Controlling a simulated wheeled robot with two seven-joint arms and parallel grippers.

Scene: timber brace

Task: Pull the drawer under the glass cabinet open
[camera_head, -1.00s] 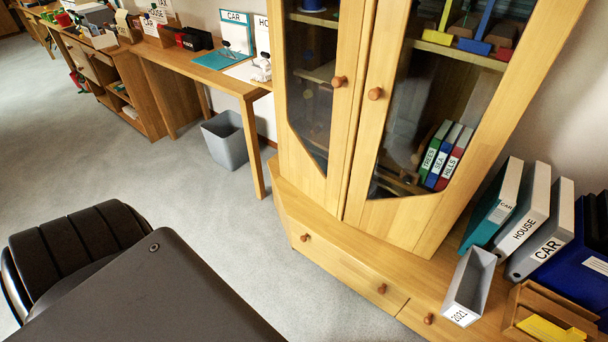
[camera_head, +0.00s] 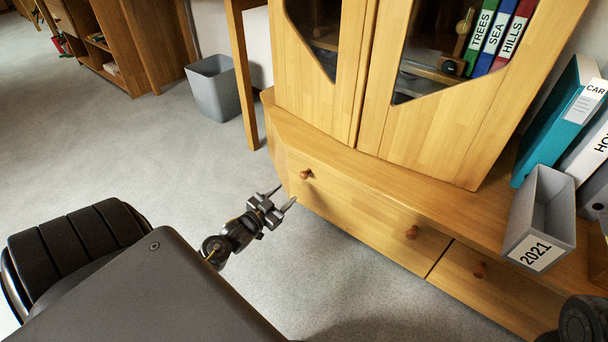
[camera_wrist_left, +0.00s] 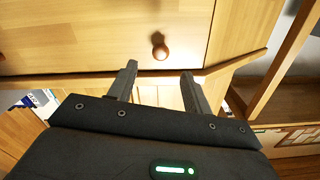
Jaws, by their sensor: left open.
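The wooden glass cabinet (camera_head: 430,125) stands on a low base. In the base is a wide drawer (camera_head: 355,208), its front flush, with a round knob (camera_head: 305,174) near its left end and a second knob (camera_head: 412,232) near its right end. My left gripper (camera_head: 286,194) is open and empty, in front of the drawer's left end and apart from the left knob. In the left wrist view, a knob (camera_wrist_left: 160,47) on the drawer front (camera_wrist_left: 80,38) shows just beyond the gap between the open fingers (camera_wrist_left: 159,72). My right gripper is not visible.
A second drawer (camera_head: 500,290) with its own knob (camera_head: 480,269) adjoins on the right. A grey 2021 holder (camera_head: 540,215) and binders stand on the base's top. A grey bin (camera_head: 217,90) stands back left. The carpet in front is clear.

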